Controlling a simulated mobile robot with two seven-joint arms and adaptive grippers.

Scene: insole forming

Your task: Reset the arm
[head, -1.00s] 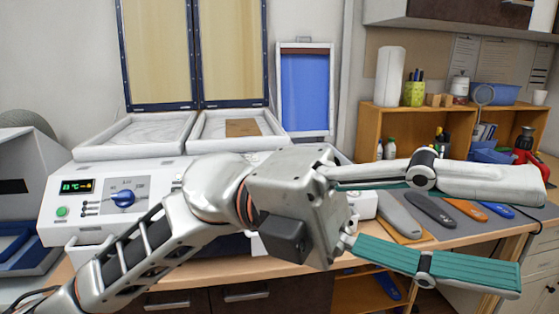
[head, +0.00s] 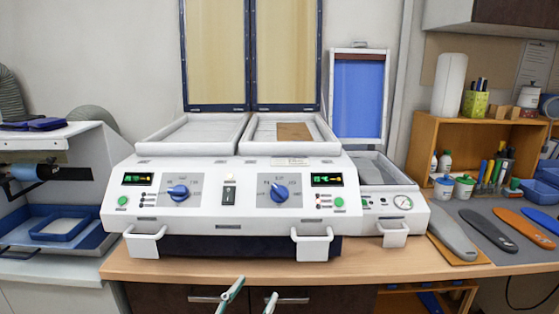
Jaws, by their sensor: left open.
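My left gripper (head: 251,298) shows only as two fingertips at the bottom edge, below the front of the wooden table (head: 255,265). The fingers are apart, with nothing seen between them, and touch nothing in view. The rest of my left arm is out of view. My right gripper is not in view. The white forming machine (head: 228,208) stands on the table with its two lids (head: 215,60) raised. A brown piece (head: 294,131) lies in its right tray (head: 262,147).
Several insoles, including a grey one (head: 452,232) and an orange one (head: 524,227), lie at the right. A smaller white unit (head: 382,207) with a raised blue lid (head: 358,97) adjoins the machine. A wooden shelf (head: 418,140) stands behind. Handles (head: 312,244) protrude in front.

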